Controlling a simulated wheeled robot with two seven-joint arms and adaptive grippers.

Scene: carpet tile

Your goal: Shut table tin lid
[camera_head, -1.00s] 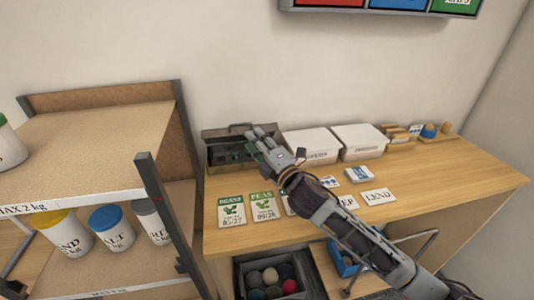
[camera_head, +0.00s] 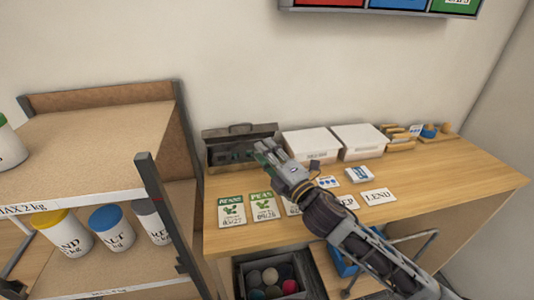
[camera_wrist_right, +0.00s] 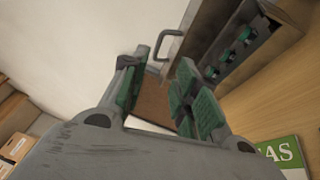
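The grey metal tin (camera_head: 222,155) stands at the back left of the wooden table, against the wall. Its lid (camera_head: 240,131), with a handle on top, stands raised along the tin's back side, so the tin is open. My right gripper (camera_head: 266,153) is just in front of the tin's right end, apart from the lid. In the right wrist view its green-padded fingers (camera_wrist_right: 163,92) are spread with nothing held between them. The tin (camera_wrist_right: 240,50) shows there at upper right, with green items inside and a handle beside it. My left gripper is out of view.
White boxes (camera_head: 312,144) stand right of the tin. Seed cards (camera_head: 231,209) and labels lie along the table front. A shelf rack (camera_head: 160,205) with lidded tubs stands left. An open drawer (camera_head: 270,276) with balls is below.

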